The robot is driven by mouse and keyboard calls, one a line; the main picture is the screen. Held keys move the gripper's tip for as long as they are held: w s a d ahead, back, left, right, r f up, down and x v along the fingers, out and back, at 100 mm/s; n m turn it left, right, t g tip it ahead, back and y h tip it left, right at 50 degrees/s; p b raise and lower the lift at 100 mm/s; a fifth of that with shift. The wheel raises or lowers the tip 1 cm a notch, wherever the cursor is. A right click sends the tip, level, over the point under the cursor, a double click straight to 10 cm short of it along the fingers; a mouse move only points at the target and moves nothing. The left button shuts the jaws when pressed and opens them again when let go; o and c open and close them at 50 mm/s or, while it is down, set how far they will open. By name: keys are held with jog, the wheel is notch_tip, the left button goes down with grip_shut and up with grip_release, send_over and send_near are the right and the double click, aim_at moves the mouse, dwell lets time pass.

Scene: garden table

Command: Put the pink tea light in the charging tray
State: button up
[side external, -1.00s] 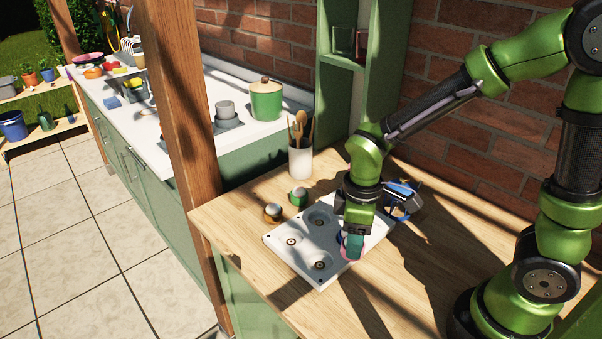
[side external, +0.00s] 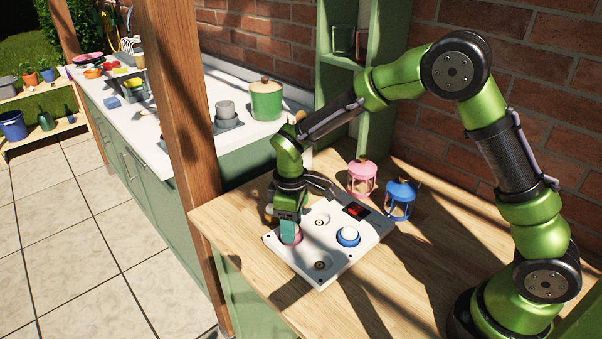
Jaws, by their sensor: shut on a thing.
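The white charging tray (side external: 296,268) lies on the wooden table with round wells in it. My gripper (side external: 289,232) points down over the tray's left well, shut on the pink tea light (side external: 297,239). The pink tea light is at that well, mostly hidden by the fingers; I cannot tell whether it rests fully in it. A blue tea light (side external: 347,237) with a white top sits in the right well. The back well (side external: 321,220) and front well (side external: 319,266) are empty.
A pink lantern (side external: 362,180) and a blue lantern (side external: 400,201) stand behind the tray at the right. A wooden post (side external: 185,130) rises left of the table. The table's right front is clear.

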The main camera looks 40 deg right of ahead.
jog(key=shift+f, duration=0.35)
jog(key=shift+f, duration=0.15)
jog(key=o, duration=1)
notch_tip(320, 180, up, 12)
jog(key=shift+s+d+r+m+t+y, duration=0.35)
jog(key=shift+s+d+r+m+t, duration=1.15)
jog(key=shift+s, duration=1.7)
jog(key=shift+s+d+r+m+t+y, duration=0.3)
jog(key=shift+s+d+r+m+t, duration=0.7)
jog(key=shift+s+r+m, duration=1.55)
jog(key=shift+s+d+r+m+t+y, duration=0.5)
jog(key=shift+s+d+m+t, duration=0.75)
jog(key=shift+s, duration=2.65)
